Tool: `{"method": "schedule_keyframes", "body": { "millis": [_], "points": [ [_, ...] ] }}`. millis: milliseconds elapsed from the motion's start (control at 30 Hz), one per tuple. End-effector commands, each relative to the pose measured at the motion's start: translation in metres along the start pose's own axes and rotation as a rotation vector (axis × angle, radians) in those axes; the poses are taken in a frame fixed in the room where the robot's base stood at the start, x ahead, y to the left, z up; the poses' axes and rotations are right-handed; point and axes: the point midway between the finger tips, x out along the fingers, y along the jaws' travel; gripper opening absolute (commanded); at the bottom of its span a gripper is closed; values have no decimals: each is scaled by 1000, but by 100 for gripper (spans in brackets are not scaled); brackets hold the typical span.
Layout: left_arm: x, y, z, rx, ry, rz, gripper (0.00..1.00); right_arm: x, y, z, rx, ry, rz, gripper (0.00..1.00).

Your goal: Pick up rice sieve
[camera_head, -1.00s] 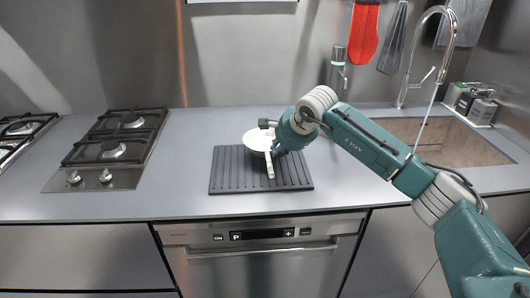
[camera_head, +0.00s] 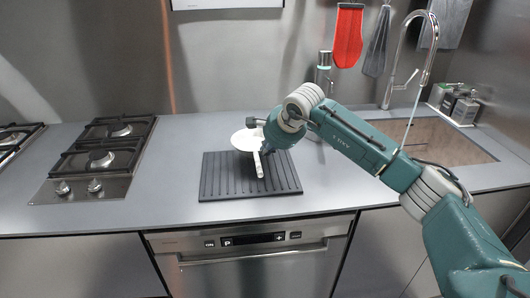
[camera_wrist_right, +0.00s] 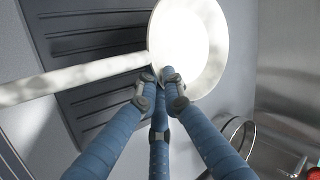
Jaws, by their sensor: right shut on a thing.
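The rice sieve is white, with a round bowl (camera_head: 243,141) and a straight pale handle (camera_head: 258,165) pointing toward the front of the counter. It appears slightly above the ribbed dark mat (camera_head: 225,182). My right gripper (camera_head: 266,151) is shut on the sieve near where the bowl meets the handle and hides part of it. In the right wrist view, the gripper's blue fingers (camera_wrist_right: 159,78) close at the edge of the white bowl (camera_wrist_right: 205,35), with the handle (camera_wrist_right: 75,79) running left. My left gripper is not in view.
A gas hob (camera_head: 100,160) sits on the left of the counter. A sink (camera_head: 435,140) with a tall tap (camera_head: 432,50) is at the right. The counter between mat and hob is clear.

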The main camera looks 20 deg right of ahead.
Motion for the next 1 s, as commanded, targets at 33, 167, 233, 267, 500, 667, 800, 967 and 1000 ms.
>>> {"method": "schedule_keyframes", "body": {
  "millis": [33, 167, 233, 267, 500, 667, 800, 967, 1000],
  "points": [
    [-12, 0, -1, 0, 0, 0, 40, -15, -13, 0, 0, 0, -7, 0],
    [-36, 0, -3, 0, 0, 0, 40, -44, -35, 0, 0, 0, -10, 0],
    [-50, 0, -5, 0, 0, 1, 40, -62, -48, 0, 1, 0, -9, 0],
    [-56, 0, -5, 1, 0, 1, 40, -70, -54, 0, 1, 0, -9, 0],
    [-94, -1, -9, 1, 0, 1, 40, -118, -89, 0, 0, 0, -5, 0],
    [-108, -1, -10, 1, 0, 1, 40, -136, -102, 0, 0, 0, -5, 0],
    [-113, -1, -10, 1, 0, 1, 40, -143, -108, 0, 0, 0, -5, 0],
    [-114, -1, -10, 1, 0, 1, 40, -144, -108, 0, 0, -1, -4, 0],
    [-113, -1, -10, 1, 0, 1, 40, -144, -108, 0, 0, -1, -4, 0]
  ]
}}
